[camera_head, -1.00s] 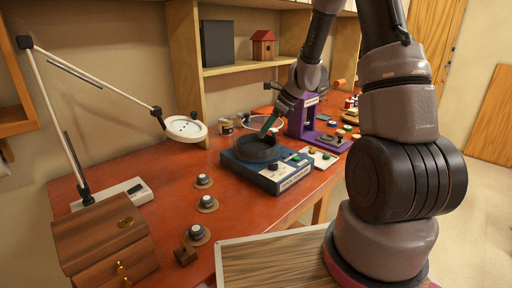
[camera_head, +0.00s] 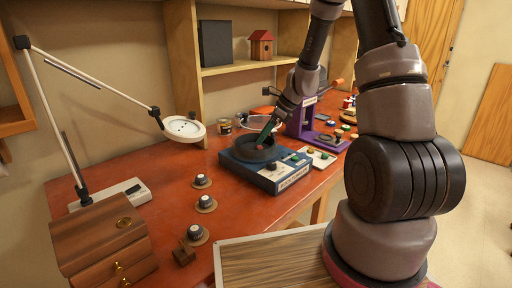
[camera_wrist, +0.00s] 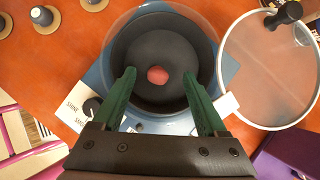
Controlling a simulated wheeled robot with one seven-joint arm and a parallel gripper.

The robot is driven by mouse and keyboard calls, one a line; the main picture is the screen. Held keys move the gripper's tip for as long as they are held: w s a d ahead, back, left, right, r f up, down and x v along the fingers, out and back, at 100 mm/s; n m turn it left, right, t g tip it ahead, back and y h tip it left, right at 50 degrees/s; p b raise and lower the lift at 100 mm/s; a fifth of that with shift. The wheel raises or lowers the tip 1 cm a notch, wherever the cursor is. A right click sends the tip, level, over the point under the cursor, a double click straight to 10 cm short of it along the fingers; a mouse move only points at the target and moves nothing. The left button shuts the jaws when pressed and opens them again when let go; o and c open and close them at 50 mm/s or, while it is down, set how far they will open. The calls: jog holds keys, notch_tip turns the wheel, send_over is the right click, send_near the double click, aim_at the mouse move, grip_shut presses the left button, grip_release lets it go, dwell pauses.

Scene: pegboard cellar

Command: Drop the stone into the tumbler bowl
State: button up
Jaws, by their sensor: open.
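The tumbler bowl (camera_head: 241,152) is a dark round bowl on a blue machine base; in the wrist view its dark inside (camera_wrist: 150,40) shows within a clear rim. The stone (camera_wrist: 157,76) is small and reddish. It shows against the inside of the bowl, apart from both fingers; I cannot tell whether it rests on the bottom. In the head view it is a small red spot (camera_head: 260,148) just under the fingertips. My gripper (camera_wrist: 160,72) is open, its green fingers spread on either side of the stone and reaching down over the bowl.
A round clear lid (camera_wrist: 268,75) with a dark knob lies to the right of the bowl. A magnifier lamp (camera_head: 184,128) stands to the left. Several knobs (camera_head: 205,202) sit on the red bench front left. A purple stand (camera_head: 303,125) is behind right.

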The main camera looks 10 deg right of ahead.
jog(key=v, duration=1)
jog(key=shift+r, duration=0.3)
jog(key=shift+s+d, duration=0.1)
jog(key=s+r+n+t+h, duration=0.2)
jog(key=s+r+n, duration=0.7)
jog(key=s, duration=0.3)
jog(key=s+a+r+n+t+h, duration=0.1)
jog(key=s+r+n+t+h, duration=0.1)
jog(key=s+r+n, duration=0.7)
jog(key=s+r, duration=0.1)
jog(key=s, duration=0.2)
jog(key=shift+s+r+n+t, duration=0.2)
jog(key=shift+n+t, duration=0.1)
jog(key=shift+t, duration=0.1)
